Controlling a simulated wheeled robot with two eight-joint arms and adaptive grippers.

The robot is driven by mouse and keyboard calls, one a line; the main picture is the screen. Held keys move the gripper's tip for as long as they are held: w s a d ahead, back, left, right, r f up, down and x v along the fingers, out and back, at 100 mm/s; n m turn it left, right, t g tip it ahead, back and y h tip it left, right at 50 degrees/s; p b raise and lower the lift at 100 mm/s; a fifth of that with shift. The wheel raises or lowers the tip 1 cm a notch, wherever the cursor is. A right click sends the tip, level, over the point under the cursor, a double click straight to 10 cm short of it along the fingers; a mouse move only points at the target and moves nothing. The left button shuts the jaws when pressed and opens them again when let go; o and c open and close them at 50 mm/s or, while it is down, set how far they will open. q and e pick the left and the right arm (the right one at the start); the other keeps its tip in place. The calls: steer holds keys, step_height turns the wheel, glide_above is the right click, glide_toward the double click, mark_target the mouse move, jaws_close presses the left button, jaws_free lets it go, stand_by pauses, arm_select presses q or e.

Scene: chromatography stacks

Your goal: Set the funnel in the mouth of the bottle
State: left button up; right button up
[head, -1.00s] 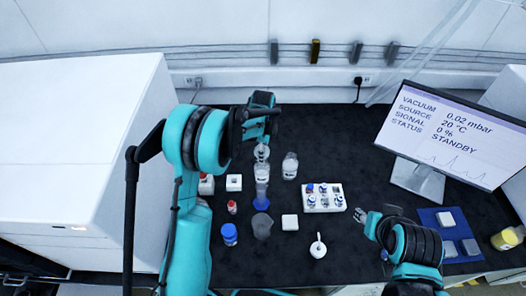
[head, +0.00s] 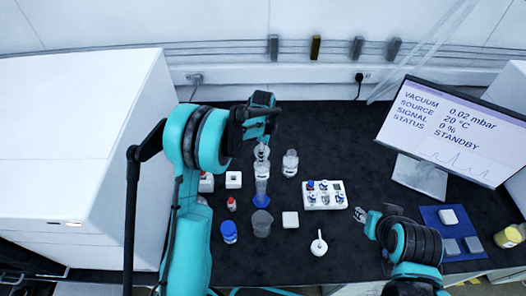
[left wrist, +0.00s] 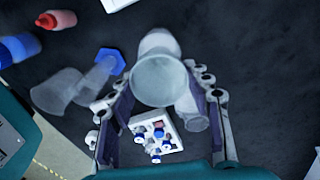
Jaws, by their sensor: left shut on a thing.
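The translucent funnel (left wrist: 158,78) is between the fingers of my left gripper (left wrist: 160,92) in the left wrist view, its wide rim facing the camera. In the head view my left gripper (head: 262,140) is shut on the funnel (head: 262,152), above the worktop and up and left of the clear bottle (head: 290,164). The bottle stands upright. In the left wrist view a clear vessel, probably the bottle (left wrist: 194,112), is partly hidden behind the funnel and right finger. My right gripper (head: 362,225) hangs at the right, away from both; its fingers are too small to read.
A blue-based measuring cylinder (head: 262,190) stands just below the funnel in the head view, with a beaker (head: 262,224) nearer. A white vial rack (head: 325,205) lies to the right. A blue-capped jar (head: 229,232) stands left. The dark worktop behind the bottle is clear.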

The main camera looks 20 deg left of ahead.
arm_select(q)
steer(key=shift+f, duration=0.1)
steer(key=o, duration=1.5)
steer(key=shift+r+p, duration=2)
steer(key=shift+r, duration=1.55)
